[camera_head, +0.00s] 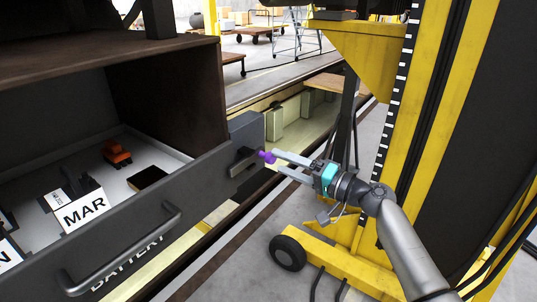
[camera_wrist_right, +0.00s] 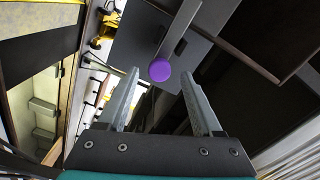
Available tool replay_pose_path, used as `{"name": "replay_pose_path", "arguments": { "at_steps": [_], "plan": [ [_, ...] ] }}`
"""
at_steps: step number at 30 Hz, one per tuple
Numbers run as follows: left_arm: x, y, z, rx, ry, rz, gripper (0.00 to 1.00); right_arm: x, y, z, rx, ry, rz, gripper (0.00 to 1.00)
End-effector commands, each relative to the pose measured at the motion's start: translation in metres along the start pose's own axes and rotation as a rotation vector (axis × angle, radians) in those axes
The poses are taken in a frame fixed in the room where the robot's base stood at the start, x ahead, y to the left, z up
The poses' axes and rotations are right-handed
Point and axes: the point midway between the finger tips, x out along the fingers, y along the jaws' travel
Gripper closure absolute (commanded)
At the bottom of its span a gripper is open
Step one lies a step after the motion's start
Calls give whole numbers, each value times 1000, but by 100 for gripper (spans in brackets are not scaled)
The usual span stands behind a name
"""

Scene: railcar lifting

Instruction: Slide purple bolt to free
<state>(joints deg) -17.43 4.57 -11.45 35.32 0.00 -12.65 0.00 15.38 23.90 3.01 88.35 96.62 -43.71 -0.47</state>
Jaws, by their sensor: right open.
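The purple bolt (camera_head: 266,156) has a round purple knob on a grey bar at the right end of the grey drawer front (camera_head: 190,185). In the right wrist view, the purple knob (camera_wrist_right: 160,71) shows between the two fingers, toward their tips. My right gripper (camera_head: 279,163) is open, with its fingers pointing left at the knob. I see a gap on each side of the knob in the wrist view; I cannot tell how deep the knob sits between the fingers. My left gripper is not in view.
The open drawer has a bar handle (camera_head: 125,250) and holds an orange toy vehicle (camera_head: 117,153), a dark box (camera_head: 147,178) and a "MAR" card (camera_head: 85,211). A yellow wheeled lifting frame (camera_head: 370,50) stands close on the right. Floor and rails lie beyond.

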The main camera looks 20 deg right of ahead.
Motion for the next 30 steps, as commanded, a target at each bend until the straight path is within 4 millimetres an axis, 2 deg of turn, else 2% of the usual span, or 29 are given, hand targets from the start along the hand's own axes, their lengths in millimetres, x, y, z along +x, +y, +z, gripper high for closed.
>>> {"name": "replay_pose_path", "arguments": {
  "at_steps": [3, 9, 21, 23, 30],
  "plan": [
    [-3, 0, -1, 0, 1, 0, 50, 22, -2, -1, 2, 1, -3, 33],
    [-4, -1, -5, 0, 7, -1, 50, 43, 0, 0, 1, 0, -1, 33],
    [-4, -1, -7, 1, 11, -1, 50, 50, 0, 0, 0, 1, 1, 33],
    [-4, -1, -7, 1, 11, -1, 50, 50, 1, 0, 0, 1, 1, 38],
    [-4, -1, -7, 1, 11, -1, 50, 50, 1, 0, 0, 1, 1, 65]
  ]
}}
